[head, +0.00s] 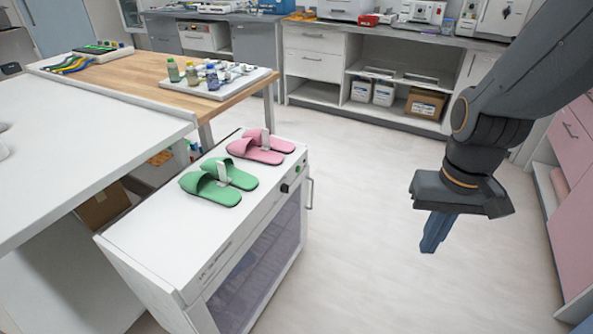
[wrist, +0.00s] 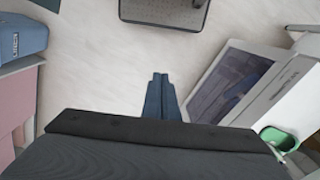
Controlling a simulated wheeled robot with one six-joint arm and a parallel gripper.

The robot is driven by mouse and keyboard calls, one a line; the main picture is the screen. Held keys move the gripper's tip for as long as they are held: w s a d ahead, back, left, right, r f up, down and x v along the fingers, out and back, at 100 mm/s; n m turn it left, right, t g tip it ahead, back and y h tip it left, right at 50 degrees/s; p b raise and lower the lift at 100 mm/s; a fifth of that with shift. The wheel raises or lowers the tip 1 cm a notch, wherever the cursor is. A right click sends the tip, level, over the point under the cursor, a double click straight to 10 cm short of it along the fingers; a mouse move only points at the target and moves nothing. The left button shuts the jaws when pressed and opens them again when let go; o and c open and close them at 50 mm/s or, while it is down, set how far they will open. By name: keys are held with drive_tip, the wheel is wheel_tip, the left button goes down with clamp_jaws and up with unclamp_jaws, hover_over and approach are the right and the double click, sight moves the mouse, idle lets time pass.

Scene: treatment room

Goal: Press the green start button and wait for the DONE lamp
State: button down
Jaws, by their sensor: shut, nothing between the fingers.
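The white cabinet (head: 150,245) stands at the left centre, with a tinted glass door (head: 262,262) on its front. A small green button (head: 298,169) sits at the right end of the front strip, beside a dark knob or switch (head: 285,188). I cannot make out a DONE lamp. My gripper (head: 430,248) hangs over open floor to the right of the cabinet, pointing down, its fingers together and empty. In the wrist view my fingertips (wrist: 160,76) are over bare floor, and the cabinet (wrist: 285,95) is at the right, apart from them.
Green slippers (head: 215,190) and pink slippers (head: 258,154) lie on the cabinet top. A white table (head: 90,110) and a wooden table (head: 165,72) with a tray (head: 245,82) stand at left. Pink drawers (head: 572,150) are at far right. The floor between is clear.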

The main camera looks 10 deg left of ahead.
sight(298, 169)
drive_tip(key=w+a+f+n+t+b, duration=0.25)
drive_tip(key=w+f+b, duration=0.35)
drive_tip(key=w, duration=0.7)
drive_tip(key=w+a+f+n+t+b, duration=0.2)
drive_tip(key=w+a+f+t+b, duration=0.15)
drive_tip(key=w+f, duration=0.7)
drive_tip(key=w+a+f+n+t+y+b, duration=0.3)
drive_tip(key=w+a, duration=0.3)
drive_tip(key=w, duration=0.3)
drive_tip(key=w+a+f+n+t+y+b, duration=0.3)
drive_tip(key=w+a+f+t+b, duration=0.1)
drive_tip(key=w, duration=0.5)
drive_tip(key=shift+w+a+y+b, duration=0.3)
drive_tip(key=shift+a+b, duration=0.55)
drive_tip(key=shift+a, duration=0.4)
drive_tip(key=shift+f, duration=0.1)
drive_tip(key=w+a+b, duration=0.2)
drive_tip(key=w+a, duration=0.1)
drive_tip(key=a, duration=0.5)
drive_tip(key=shift+a, duration=0.3)
drive_tip(key=shift+w+a, duration=0.15)
drive_tip(key=shift+a, duration=0.05)
